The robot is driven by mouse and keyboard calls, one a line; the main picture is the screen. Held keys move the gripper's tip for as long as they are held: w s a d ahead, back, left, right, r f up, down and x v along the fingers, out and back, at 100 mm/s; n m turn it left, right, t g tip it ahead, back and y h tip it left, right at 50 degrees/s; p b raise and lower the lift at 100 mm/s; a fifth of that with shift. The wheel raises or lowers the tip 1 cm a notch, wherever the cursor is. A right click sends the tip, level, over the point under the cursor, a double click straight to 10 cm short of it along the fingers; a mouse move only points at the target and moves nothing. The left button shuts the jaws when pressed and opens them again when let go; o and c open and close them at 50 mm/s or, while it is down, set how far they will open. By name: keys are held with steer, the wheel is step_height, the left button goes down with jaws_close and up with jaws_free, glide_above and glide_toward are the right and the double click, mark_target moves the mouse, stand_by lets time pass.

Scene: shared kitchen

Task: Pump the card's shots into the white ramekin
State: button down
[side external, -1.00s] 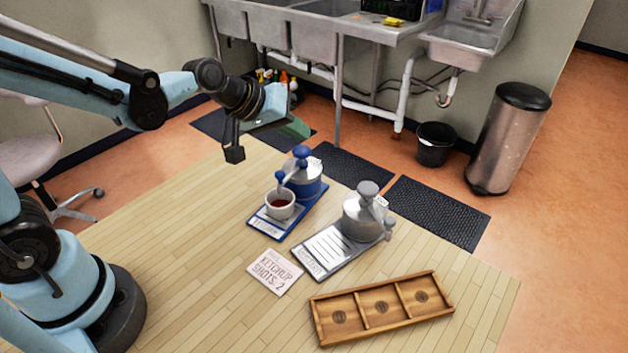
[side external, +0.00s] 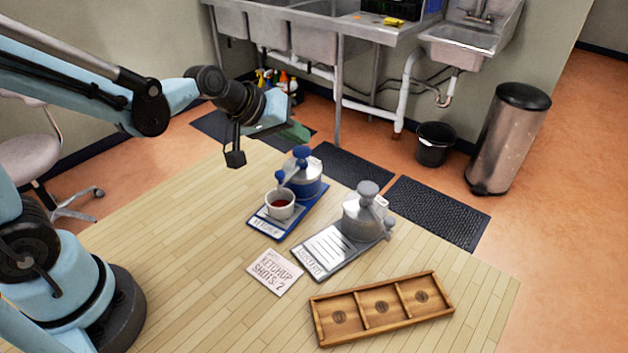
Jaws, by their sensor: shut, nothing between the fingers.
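The white ramekin (side external: 280,210) stands on the tray of the blue pump dispenser (side external: 306,180), under its spout, with red sauce inside. The blue pump's knob (side external: 301,152) is on top. A grey pump dispenser (side external: 362,218) stands to its right, with no ramekin on its tray. A card (side external: 274,271) reading "KETCHUP SHOTS: 2" lies flat on the table in front. My gripper (side external: 300,134) is shut and empty, just above and behind the blue pump's knob in the picture; I cannot tell whether it touches the knob.
A wooden tray (side external: 348,300) with three empty compartments lies at the front right of the table (side external: 200,270). Behind the table are floor mats, sinks (side external: 310,40), a black bucket (side external: 436,145) and a steel bin (side external: 508,140).

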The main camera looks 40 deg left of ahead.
steer(key=shift+f, duration=1.2)
stand_by(1.1)
steer(key=shift+r, duration=1.65)
step_height(320, 180, up, 6)
steer(key=shift+s, duration=0.1)
stand_by(0.5)
steer(key=m+g+y, duration=0.2)
steer(key=m+y, duration=0.1)
steer(key=m, duration=0.2)
glide_toward(296, 151)
steer(key=s+a+f, duration=0.2)
steer(key=s+a, duration=0.3)
steer(key=s, duration=0.2)
steer(key=shift+s+f, duration=0.15)
steer(key=shift+f, duration=0.05)
